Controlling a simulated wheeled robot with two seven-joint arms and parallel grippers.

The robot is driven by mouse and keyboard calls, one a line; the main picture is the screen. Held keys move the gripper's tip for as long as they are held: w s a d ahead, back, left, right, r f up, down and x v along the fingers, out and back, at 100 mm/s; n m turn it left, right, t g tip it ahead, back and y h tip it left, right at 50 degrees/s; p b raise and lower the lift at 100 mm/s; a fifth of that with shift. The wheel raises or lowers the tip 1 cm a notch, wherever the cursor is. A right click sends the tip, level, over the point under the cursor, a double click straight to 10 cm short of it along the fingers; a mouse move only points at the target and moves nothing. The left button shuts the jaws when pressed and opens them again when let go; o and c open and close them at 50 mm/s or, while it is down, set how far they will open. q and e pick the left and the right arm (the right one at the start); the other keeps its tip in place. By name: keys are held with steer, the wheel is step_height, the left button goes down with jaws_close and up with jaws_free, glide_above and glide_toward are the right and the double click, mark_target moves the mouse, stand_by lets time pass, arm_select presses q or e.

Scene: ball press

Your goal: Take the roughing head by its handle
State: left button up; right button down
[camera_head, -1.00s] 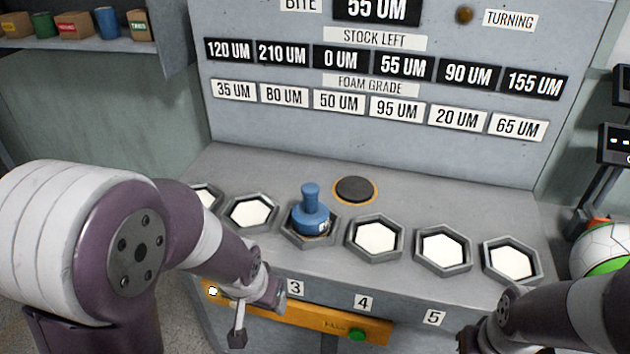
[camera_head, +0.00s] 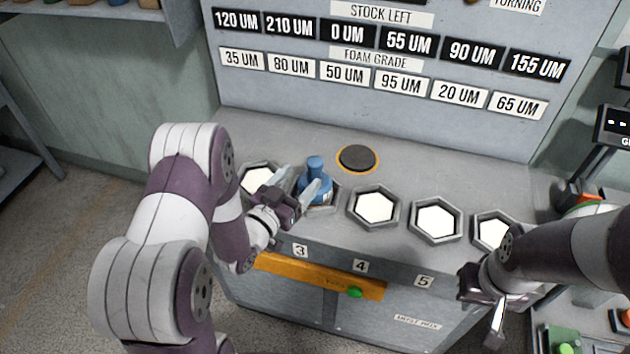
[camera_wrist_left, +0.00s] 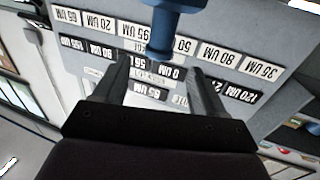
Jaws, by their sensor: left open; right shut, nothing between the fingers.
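The blue roughing head (camera_head: 313,188) stands upright in the third hexagonal socket, its round-topped handle (camera_head: 316,165) pointing up. My left gripper (camera_head: 298,179) is open beside the head, one finger behind it to the left and one in front of its body. In the left wrist view the blue handle (camera_wrist_left: 178,22) shows at the top, beyond the two spread fingers (camera_wrist_left: 160,75). Whether a finger touches it I cannot tell. My right gripper (camera_head: 482,318) is shut and empty at the lower right, in front of the bench, well apart from the head.
White-filled hexagonal sockets (camera_head: 373,206) line the bench on both sides of the head. A dark round pad (camera_head: 358,157) lies behind it. The upright panel (camera_head: 300,95) with number plates closes off the back. An orange bar (camera_head: 320,279) with a green button (camera_head: 355,292) runs along the front.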

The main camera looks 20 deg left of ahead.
mark_target(316, 160)
arm_select(q)
steer(key=x, duration=0.2)
steer(key=p+x, duration=0.1)
steer(key=x, duration=0.3)
steer(key=shift+w+d+r, duration=0.25)
steer(key=shift+w+r, duration=0.05)
steer(key=shift+w+d+f, duration=0.1)
steer(key=shift+w+f, duration=0.05)
steer(key=shift+w, duration=0.25)
steer(key=shift+s, duration=0.1)
jaws_close()
